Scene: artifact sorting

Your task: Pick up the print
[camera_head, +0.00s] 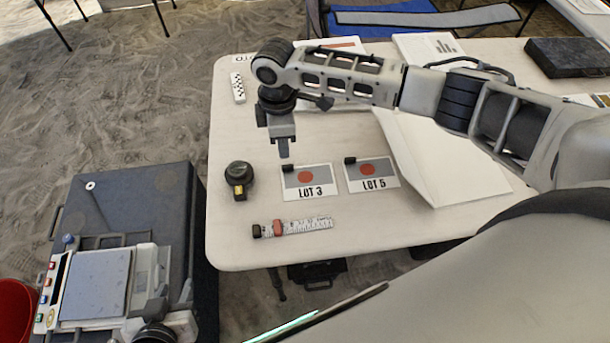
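Two flat cards lie on the cream table (232,140), each grey with a red disc: the LOT 3 card (322,180) and, to its right, the LOT 5 card (385,172). Each has a small dark block at its upper left corner. No item is plainly labelled as the print, so I cannot tell which one it is. My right gripper (284,149) points down just beyond the upper left corner of the LOT 3 card. Its fingers appear narrow, and I cannot tell whether they are open. My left gripper is out of view.
A round black device (238,178) and a scale bar (305,227) lie near the cards. A checkered marker (238,87) lies at the far left. White sheets (455,165) lie to the right, partly under my arm. A dark case (568,57) stands at the back right.

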